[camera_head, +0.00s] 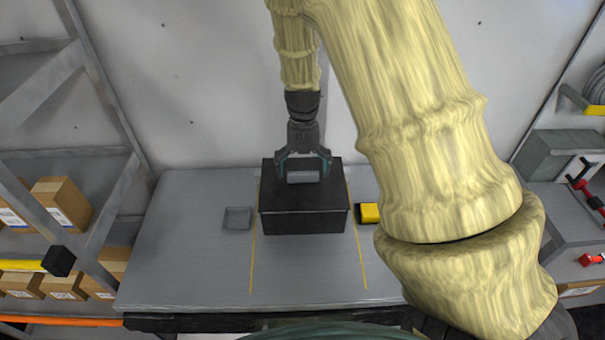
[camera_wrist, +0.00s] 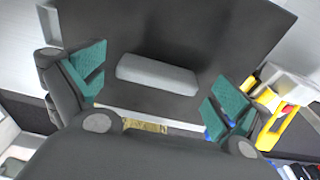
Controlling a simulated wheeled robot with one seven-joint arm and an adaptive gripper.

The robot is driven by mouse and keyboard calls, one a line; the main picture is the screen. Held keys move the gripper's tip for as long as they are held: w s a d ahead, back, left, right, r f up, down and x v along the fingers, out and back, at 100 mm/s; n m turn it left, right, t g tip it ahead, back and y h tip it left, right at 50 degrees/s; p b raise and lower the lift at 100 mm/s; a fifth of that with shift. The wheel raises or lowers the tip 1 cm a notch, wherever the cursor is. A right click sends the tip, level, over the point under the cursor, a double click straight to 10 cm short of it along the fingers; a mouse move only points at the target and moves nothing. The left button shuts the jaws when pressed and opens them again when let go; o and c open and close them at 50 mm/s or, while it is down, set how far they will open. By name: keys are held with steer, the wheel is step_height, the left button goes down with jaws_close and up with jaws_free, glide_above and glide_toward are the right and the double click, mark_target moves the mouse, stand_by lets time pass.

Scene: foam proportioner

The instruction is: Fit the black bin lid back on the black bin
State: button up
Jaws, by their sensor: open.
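The black bin (camera_head: 303,223) stands on the grey table between two yellow lines. The black bin lid (camera_head: 336,187) lies over its top and looks level and lined up with it; I cannot tell if it is fully seated. The lid has a grey block handle (camera_head: 303,177) in its middle. My gripper (camera_head: 304,168) is over the lid, open, with a finger to each side of the handle. In the wrist view the handle (camera_wrist: 157,74) lies between the spread teal finger pads, with gaps at both ends, on the dark lid (camera_wrist: 215,40).
A small grey tray (camera_head: 237,218) lies left of the bin. A yellow and black object (camera_head: 369,213) is close on the right. The table (camera_head: 185,250) is bare at the front left. Shelves with cardboard boxes (camera_head: 62,203) stand at the left. My arm covers the table's right part.

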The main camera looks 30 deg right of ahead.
step_height(320, 180, up, 11)
steer(key=w+b, duration=0.1)
steer(key=b, duration=0.2)
steer(key=shift+d, duration=0.25)
steer(key=shift+f, duration=0.1)
